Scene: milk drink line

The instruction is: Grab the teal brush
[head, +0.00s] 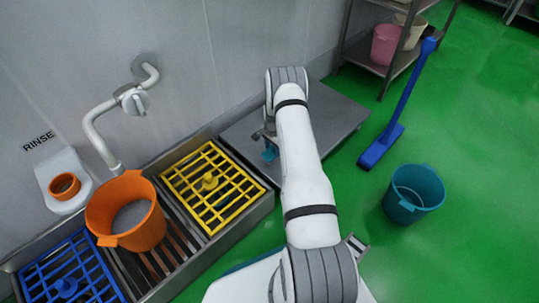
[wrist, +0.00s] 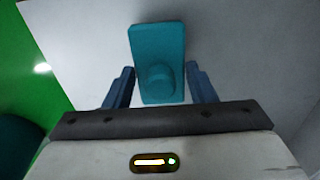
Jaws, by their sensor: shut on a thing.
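The teal brush (wrist: 158,45) is a flat rectangular block with a rounded knob, between the two blue fingers of my gripper (wrist: 160,68) in the wrist view. My gripper is shut on it. In the head view a small part of the teal brush (head: 270,154) shows at the left of my arm, over the grey metal table (head: 340,115). My arm hides most of my gripper there. I cannot tell whether the brush touches the table top.
A sink with a yellow grate (head: 211,185), a blue grate (head: 66,285) and an orange bucket (head: 128,218) lies left of the table. A teal bucket (head: 414,193) and a blue long-handled brush (head: 401,110) stand on the green floor at right. A shelf (head: 376,64) stands behind.

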